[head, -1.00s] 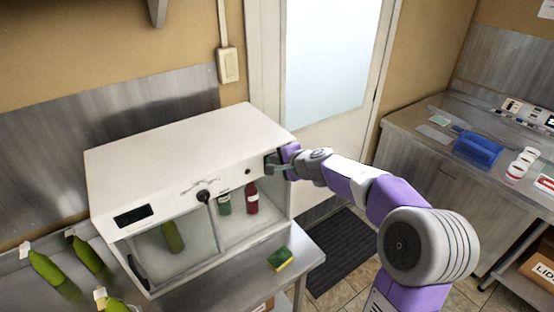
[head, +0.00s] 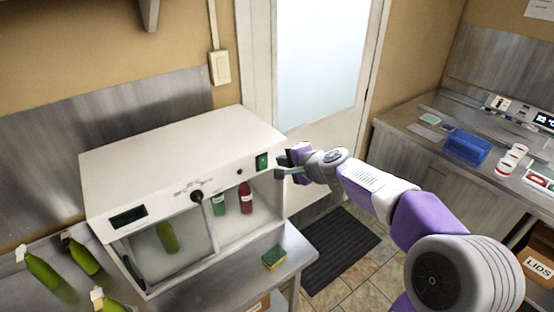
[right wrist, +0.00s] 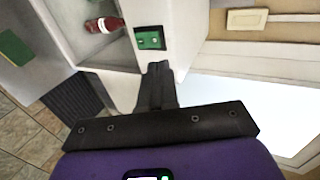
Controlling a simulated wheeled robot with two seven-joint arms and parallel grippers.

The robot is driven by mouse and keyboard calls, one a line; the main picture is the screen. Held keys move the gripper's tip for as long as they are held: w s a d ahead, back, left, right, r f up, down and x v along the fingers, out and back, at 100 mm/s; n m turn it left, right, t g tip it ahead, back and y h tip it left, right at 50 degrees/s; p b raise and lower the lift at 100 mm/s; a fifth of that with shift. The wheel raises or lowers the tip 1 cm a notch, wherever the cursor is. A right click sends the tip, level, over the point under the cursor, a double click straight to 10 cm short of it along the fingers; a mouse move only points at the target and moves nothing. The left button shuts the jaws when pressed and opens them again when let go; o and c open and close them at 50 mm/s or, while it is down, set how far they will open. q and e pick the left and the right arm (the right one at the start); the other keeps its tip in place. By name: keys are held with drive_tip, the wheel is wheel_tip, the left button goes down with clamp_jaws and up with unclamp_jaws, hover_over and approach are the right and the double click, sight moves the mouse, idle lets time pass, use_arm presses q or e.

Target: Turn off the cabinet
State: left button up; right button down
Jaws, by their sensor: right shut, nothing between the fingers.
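The white cabinet (head: 170,150) stands on the steel table at the left of the head view, with a dark display (head: 128,216) and a black knob (head: 196,196) on its front. A green switch (head: 262,161) sits at the right end of its front panel; it also shows in the right wrist view (right wrist: 150,39). My right gripper (head: 279,172) is shut and empty, just right of the switch and apart from it in the head view. In the right wrist view its fingers (right wrist: 157,72) point toward the switch. My left gripper is not in view.
Inside the cabinet stand a red bottle (head: 245,198) and green bottles. A sponge (head: 274,257) lies on the table (head: 290,262) in front. A blue bin (head: 467,147) is on the right counter.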

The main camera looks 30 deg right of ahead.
drive_tip(key=v, duration=0.3)
drive_tip(key=r+v, duration=0.1)
drive_tip(key=v, duration=0.1)
drive_tip(key=shift+w+p, duration=0.2)
drive_tip(key=shift+p, duration=0.2)
